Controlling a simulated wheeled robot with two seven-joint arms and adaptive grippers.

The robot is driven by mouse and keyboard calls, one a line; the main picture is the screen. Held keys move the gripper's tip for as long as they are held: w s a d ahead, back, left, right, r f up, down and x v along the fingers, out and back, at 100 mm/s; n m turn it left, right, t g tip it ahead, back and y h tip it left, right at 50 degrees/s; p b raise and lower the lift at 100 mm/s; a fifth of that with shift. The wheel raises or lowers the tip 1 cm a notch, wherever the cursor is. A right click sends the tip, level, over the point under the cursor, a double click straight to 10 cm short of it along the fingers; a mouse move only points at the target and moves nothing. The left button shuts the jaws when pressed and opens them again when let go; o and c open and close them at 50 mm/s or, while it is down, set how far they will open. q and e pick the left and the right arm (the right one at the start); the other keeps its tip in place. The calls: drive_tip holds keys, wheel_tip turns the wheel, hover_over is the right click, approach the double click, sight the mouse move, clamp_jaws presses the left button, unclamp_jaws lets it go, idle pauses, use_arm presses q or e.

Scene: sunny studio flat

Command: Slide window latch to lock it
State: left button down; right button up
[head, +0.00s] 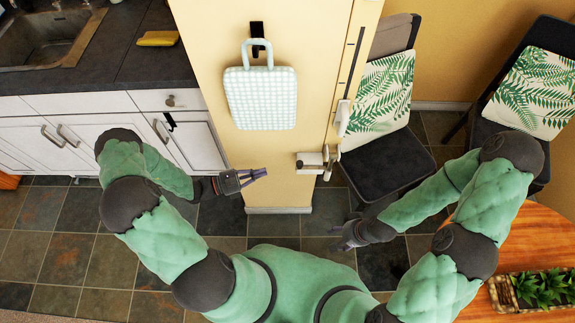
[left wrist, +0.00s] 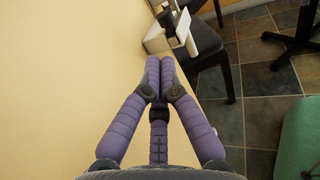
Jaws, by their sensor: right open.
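The pale latch (head: 313,161) sits low on the right-hand edge of the yellow wall section. It also shows at the top of the left wrist view (left wrist: 184,27), beyond my fingertips. My left gripper (head: 264,172) is left of the latch in the head view, close to the wall face and apart from the latch. Its purple fingers (left wrist: 160,62) come together at the tips with nothing seen between them. My right gripper (head: 343,238) is open, below and right of the latch, over the floor. Its fingers are partly hidden and dark.
A white handle (head: 343,117) sits above the latch on the frame edge. A checked bag (head: 260,97) hangs on the wall. Chairs (head: 381,160) stand right of the frame. A wooden table (head: 525,245) with a planter is at lower right. Cabinets (head: 100,140) are at left.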

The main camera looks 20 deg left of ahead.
sight(297, 167)
use_arm(q)
drive_tip(key=b+x, duration=0.2)
drive_tip(key=x, duration=0.8)
use_arm(e)
wheel_tip(297, 167, down, 2)
drive_tip(key=shift+f, duration=0.25)
use_arm(q)
drive_tip(key=shift+d, duration=0.15)
drive_tip(key=d, duration=0.2)
drive_tip(key=w+d+p, duration=0.1)
drive_tip(key=d, duration=0.1)
drive_tip(key=shift+w+d, duration=0.25)
drive_tip(key=shift+d, duration=0.1)
use_arm(e)
drive_tip(key=shift+r, duration=0.7)
use_arm(q)
drive_tip(key=shift+a, duration=0.1)
